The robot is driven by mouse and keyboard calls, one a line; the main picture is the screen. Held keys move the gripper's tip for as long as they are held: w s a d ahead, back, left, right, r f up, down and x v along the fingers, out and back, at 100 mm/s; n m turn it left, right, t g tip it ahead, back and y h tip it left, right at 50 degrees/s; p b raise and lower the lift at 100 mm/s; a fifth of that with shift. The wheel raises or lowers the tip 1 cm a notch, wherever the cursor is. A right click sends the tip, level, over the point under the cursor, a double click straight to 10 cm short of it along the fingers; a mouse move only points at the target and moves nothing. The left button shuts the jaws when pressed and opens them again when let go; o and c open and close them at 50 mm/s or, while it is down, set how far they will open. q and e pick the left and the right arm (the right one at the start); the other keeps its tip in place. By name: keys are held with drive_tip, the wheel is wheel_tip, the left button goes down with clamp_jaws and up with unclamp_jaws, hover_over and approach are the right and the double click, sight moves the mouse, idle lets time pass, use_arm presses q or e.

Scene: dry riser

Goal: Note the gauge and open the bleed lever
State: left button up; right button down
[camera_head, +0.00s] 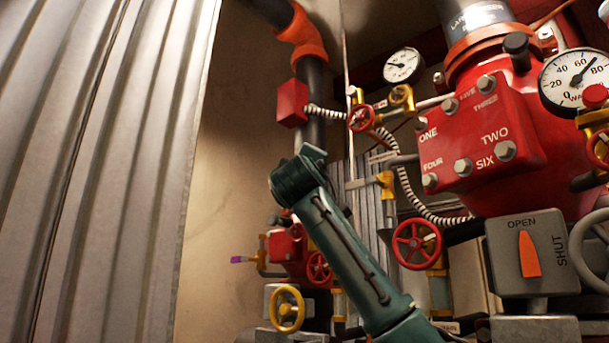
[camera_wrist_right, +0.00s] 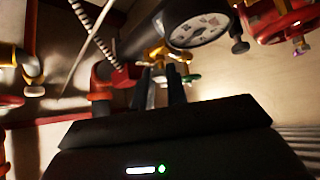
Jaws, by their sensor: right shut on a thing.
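In the head view a large white gauge (camera_head: 578,80) is at the right edge, its needle pointing up and right, between 60 and 80. A smaller gauge (camera_head: 403,65) is nearer the middle, its needle pointing left. A lever with a purple tip (camera_head: 240,259) sticks out at the lower left. In the right wrist view my right gripper's dark fingers (camera_wrist_right: 162,92) are close together, shut on a small part at a yellow fitting (camera_wrist_right: 155,54). I cannot tell if this part is the bleed lever. A gauge face (camera_wrist_right: 198,22) is just beyond. My left gripper is not in view.
My green arm crosses the lower middle of the head view and hides pipework. A red numbered valve body (camera_head: 480,145), a grey OPEN/SHUT box (camera_head: 528,255) and a red handwheel (camera_head: 416,244) crowd the right. A corrugated metal panel (camera_head: 100,170) fills the left.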

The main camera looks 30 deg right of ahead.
drive_tip(key=shift+f, duration=0.1)
drive_tip(key=c, duration=1.4)
unclamp_jaws()
use_arm(q)
drive_tip(key=b, duration=0.2)
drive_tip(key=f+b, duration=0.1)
drive_tip(key=b, duration=0.1)
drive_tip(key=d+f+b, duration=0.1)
drive_tip(key=b, duration=0.1)
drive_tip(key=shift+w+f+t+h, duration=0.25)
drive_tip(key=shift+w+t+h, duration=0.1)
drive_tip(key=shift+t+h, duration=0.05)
use_arm(e)
drive_tip(key=v, duration=1.3)
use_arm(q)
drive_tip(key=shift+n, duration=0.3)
use_arm(e)
drive_tip(key=shift+s+a, duration=0.1)
